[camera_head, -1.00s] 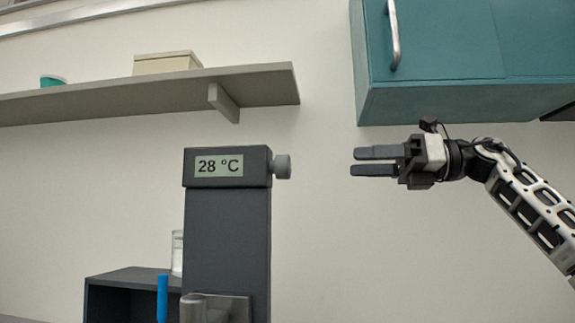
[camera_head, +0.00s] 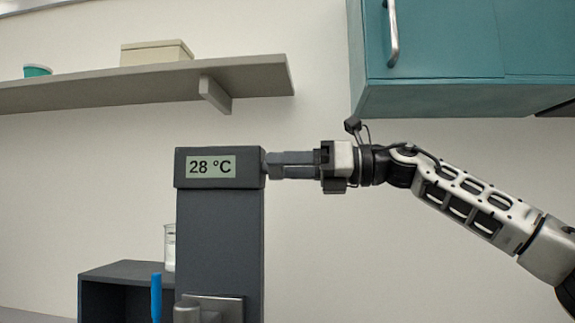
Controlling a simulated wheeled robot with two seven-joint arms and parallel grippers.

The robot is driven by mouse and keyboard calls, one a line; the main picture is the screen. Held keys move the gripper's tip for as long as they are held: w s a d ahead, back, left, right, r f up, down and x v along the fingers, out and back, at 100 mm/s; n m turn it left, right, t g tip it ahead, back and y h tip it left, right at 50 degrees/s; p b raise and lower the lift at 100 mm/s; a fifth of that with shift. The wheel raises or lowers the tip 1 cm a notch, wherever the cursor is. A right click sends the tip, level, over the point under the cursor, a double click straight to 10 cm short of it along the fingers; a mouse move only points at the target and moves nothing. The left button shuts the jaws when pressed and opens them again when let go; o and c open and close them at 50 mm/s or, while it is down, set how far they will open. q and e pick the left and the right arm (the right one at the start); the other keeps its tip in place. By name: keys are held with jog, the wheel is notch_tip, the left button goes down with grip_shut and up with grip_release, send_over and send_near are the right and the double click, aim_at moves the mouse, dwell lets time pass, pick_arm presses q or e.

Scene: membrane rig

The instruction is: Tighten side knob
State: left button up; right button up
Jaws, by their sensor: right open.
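The rig is a dark grey column (camera_head: 220,245) with a head box (camera_head: 181,169) whose display reads 28 °C. The side knob (camera_head: 265,164) is on the right face of the head box and is mostly hidden by my gripper's fingers. My right gripper (camera_head: 272,164) reaches in from the right, level with the knob, with its fingertips at or around it. The fingers are open; whether they touch the knob cannot be told. My left gripper is not in view.
A shelf (camera_head: 130,90) holding a beige box (camera_head: 155,53) and a teal cup (camera_head: 38,71) is above left. A teal cabinet (camera_head: 440,50) hangs above my right arm. A glass beaker (camera_head: 169,248), a dark open box (camera_head: 115,275) and a blue stick (camera_head: 156,295) are left of the column.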

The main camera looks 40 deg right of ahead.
jog(key=c, duration=1)
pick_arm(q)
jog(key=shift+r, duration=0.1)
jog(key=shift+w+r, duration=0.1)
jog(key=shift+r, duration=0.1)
pick_arm(e)
jog(key=shift+r, duration=0.1)
pick_arm(q)
jog(key=p, duration=0.2)
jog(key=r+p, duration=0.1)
jog(key=p, duration=0.2)
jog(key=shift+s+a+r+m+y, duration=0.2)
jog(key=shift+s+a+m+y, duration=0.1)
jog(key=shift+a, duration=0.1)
pick_arm(e)
jog(key=m, duration=1.7)
jog(key=shift+d+m, duration=0.1)
jog(key=shift+m, duration=0.3)
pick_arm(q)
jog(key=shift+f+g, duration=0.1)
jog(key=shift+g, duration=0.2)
pick_arm(e)
jog(key=shift+f, duration=0.2)
jog(key=o, duration=1)
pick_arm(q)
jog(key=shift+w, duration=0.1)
